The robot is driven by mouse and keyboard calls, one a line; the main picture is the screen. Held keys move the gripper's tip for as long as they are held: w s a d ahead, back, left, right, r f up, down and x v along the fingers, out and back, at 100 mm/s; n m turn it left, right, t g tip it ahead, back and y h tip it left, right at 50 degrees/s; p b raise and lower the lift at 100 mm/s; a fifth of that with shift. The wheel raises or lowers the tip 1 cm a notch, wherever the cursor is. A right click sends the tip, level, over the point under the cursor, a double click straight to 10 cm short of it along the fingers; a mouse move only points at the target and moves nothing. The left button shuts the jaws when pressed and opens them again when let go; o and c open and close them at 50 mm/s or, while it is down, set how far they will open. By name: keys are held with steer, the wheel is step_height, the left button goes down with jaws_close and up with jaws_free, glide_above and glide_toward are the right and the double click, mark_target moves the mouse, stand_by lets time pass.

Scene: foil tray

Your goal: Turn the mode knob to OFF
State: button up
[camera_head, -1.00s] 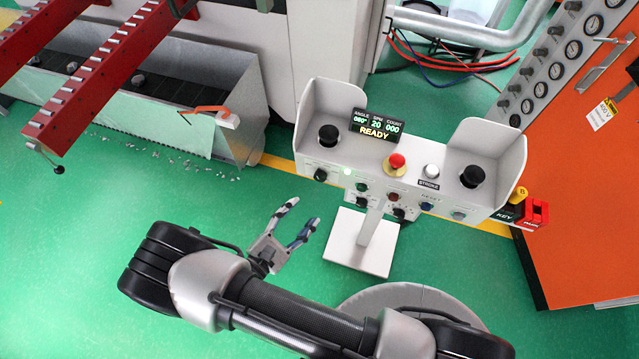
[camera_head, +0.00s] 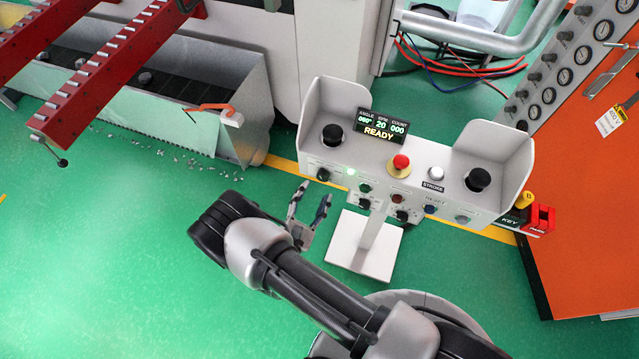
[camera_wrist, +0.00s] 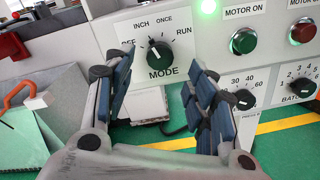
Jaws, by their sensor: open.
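The mode knob (camera_wrist: 160,53) is a round black knob with a white pointer line, on the light panel above the word MODE. Its pointer tilts a little left of straight up, roughly toward INCH. The OFF label (camera_wrist: 128,43) is partly covered by my left finger. In the head view the knob (camera_head: 323,174) sits at the left end of the control console (camera_head: 430,212). My gripper (camera_head: 314,193) is open and empty, just in front of and below the knob. In the wrist view its fingers (camera_wrist: 160,75) stand on either side of the knob's lower area, apparently not touching it.
A green button (camera_wrist: 243,41), a red button (camera_wrist: 303,31) and two smaller selector knobs (camera_wrist: 243,99) (camera_wrist: 303,88) lie right of the mode knob. A metal bin (camera_head: 240,140) stands at the left.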

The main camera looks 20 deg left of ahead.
mark_target(321, 179)
steer(key=w, duration=0.5)
steer(key=shift+d+b, duration=0.25)
steer(key=shift+b, duration=0.05)
steer(key=c, duration=1.1)
